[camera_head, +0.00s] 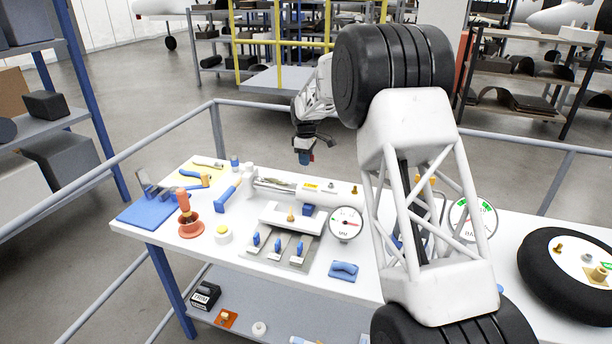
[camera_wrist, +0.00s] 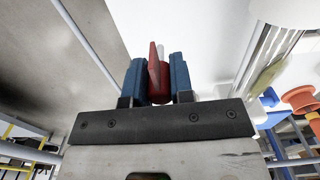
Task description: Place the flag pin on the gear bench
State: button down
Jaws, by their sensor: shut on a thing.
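My gripper (camera_head: 304,155) hangs in the air above the back edge of the white bench (camera_head: 205,260) in the head view. In the wrist view, the blue fingers of my gripper (camera_wrist: 158,82) are shut on the flag pin (camera_wrist: 154,72). It shows as a thin red flag, a red rounded part and a pale shaft between the fingers. In the head view only a speck of red shows at the fingertips. The pin is apart from the bench top.
Round gauges (camera_head: 345,223), an orange-red cup (camera_head: 191,228), a blue mat (camera_head: 152,210), a metal plate with blue-handled pieces (camera_head: 278,247) and a tyre (camera_head: 545,285) crowd the bench. A grey rail (camera_head: 165,128) runs behind it.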

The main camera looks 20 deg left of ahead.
jog(key=shift+f, duration=1.3)
jog(key=shift+f, duration=1.9)
jog(key=shift+f, duration=0.15)
jog(key=c, duration=1)
grip_release()
jog(key=shift+r, duration=6.15)
